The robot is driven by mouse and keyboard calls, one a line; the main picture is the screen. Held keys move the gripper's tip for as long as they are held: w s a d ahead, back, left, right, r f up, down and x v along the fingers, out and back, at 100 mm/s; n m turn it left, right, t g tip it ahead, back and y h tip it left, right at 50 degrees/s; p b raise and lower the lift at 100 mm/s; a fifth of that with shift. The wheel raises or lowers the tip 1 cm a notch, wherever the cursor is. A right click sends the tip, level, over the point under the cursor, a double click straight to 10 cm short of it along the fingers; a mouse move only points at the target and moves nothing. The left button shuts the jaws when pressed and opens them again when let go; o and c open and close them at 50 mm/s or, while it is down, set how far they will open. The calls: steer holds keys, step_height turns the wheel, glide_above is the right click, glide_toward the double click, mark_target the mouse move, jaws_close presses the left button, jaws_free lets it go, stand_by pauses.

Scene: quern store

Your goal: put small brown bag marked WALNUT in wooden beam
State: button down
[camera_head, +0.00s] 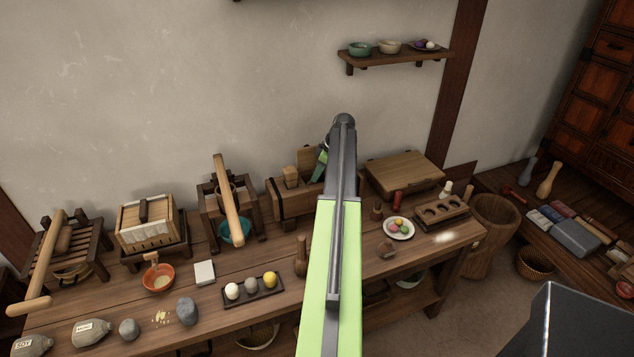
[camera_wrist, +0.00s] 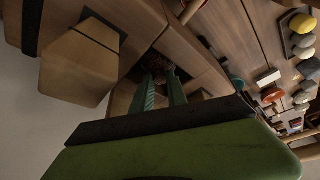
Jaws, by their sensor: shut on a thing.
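The wooden beam (camera_head: 284,206) with dark bands lies at the back of the bench, left of my arm in the head view; in the wrist view its wood (camera_wrist: 180,45) surrounds a dark recess. My gripper (camera_wrist: 162,84) points into this recess and is shut. A small dark brown thing (camera_wrist: 158,64), apparently the bag, shows at the fingertips. Its WALNUT mark is not readable, and I cannot tell whether it touches the recess's bottom. In the head view my arm hides the fingertips and the bag.
A wooden block (camera_head: 290,176) stands up from the beam, beside my gripper; it is large in the wrist view (camera_wrist: 80,66). A press with a long handle (camera_head: 228,205) stands left. A dish of balls (camera_head: 398,228) sits right.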

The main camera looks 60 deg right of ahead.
steer(key=shift+r, duration=0.1)
steer(key=shift+f+b, duration=0.45)
steer(key=shift+f, duration=0.2)
steer(key=c, duration=1.6)
jaws_free()
steer(key=shift+r, duration=0.1)
steer(key=p+v, duration=1.2)
steer(key=v, duration=0.1)
steer(key=shift+w, duration=0.2)
steer(key=shift+r, duration=0.1)
steer(key=shift+r+p, duration=0.1)
steer(key=shift+p, duration=0.2)
